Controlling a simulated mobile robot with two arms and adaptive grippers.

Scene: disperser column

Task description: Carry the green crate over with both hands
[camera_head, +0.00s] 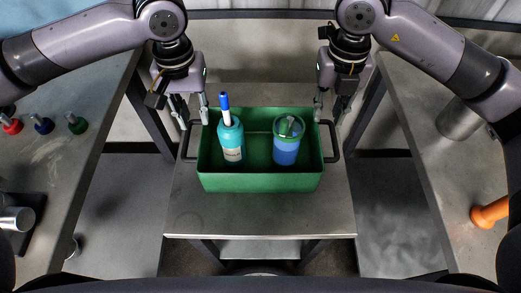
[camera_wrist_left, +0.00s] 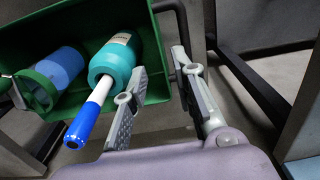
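The green crate (camera_head: 262,182) stands on a small grey table (camera_head: 260,220) in the middle of the head view. It has a dark handle at each end. A teal bottle (camera_head: 231,140) with a blue-and-white top and a blue container (camera_head: 286,150) with a green lid stand inside. My left gripper (camera_head: 192,112) is open above the crate's left handle (camera_head: 186,143). In the left wrist view, its spread fingers (camera_wrist_left: 165,100) are near the crate wall and handle; contact is unclear. My right gripper (camera_head: 328,108) looks open, fingers apart, by the right handle (camera_head: 332,142).
A left bench (camera_head: 85,120) holds red, blue and green knobs and a metal cylinder. A right bench (camera_head: 425,150) holds a metal cup (camera_head: 458,118) and an orange object (camera_head: 490,212). Gaps separate both benches from the middle table, whose front part is clear.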

